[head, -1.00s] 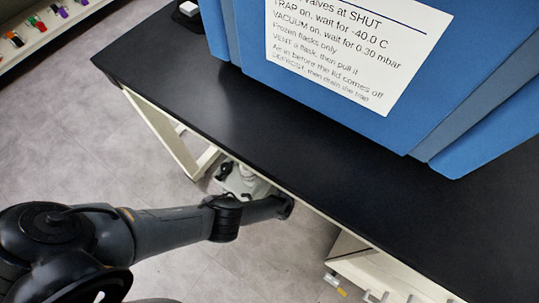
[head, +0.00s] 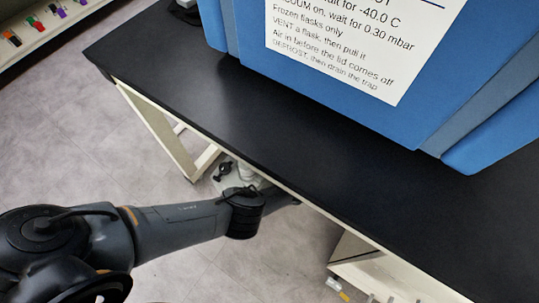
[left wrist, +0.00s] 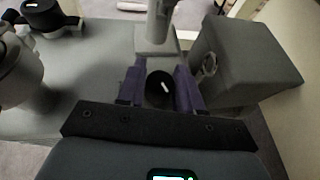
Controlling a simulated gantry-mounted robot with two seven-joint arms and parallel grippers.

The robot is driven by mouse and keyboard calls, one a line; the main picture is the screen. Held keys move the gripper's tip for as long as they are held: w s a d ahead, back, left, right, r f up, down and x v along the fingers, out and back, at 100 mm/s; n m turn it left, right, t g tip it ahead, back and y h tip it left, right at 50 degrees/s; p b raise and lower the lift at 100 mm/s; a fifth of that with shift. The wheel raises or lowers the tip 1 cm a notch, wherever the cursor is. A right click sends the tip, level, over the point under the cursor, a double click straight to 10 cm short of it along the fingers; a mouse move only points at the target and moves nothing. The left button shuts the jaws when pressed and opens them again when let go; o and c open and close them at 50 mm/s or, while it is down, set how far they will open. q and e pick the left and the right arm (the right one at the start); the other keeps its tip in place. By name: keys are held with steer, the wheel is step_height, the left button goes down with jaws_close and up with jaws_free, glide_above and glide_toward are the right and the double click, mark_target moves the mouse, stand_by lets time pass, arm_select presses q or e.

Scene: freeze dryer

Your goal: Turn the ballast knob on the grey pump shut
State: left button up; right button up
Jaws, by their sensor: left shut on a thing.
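The grey pump (left wrist: 85,75) fills much of the left wrist view. In the head view a small pale part of it (head: 238,176) shows beneath the bench edge. The ballast knob (left wrist: 160,92) is round and black with a white mark, which is tilted in the picture. My left gripper (left wrist: 159,88) has a purple finger on each side of the knob and is shut on it. In the head view my left arm reaches under the bench, and its gripper is hidden there. My right gripper is in neither view.
The black bench top (head: 270,130) lies over my left arm, with a pale leg (head: 165,135) at its left. A blue machine with an instruction label (head: 350,40) stands on it. A grey box-shaped part (left wrist: 245,55) and an upright pale pipe (left wrist: 157,25) are close to the gripper.

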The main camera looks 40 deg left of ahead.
arm_select(q)
steer(key=shift+w+r, duration=0.1)
steer(key=shift+r, duration=0.05)
steer(key=o, duration=0.7)
steer(key=shift+o, duration=1.3)
steer(key=shift+d, duration=0.1)
steer(key=p+v, duration=0.2)
steer(key=v, duration=0.8)
steer(key=shift+d+p, duration=0.3)
steer(key=shift+r, duration=0.1)
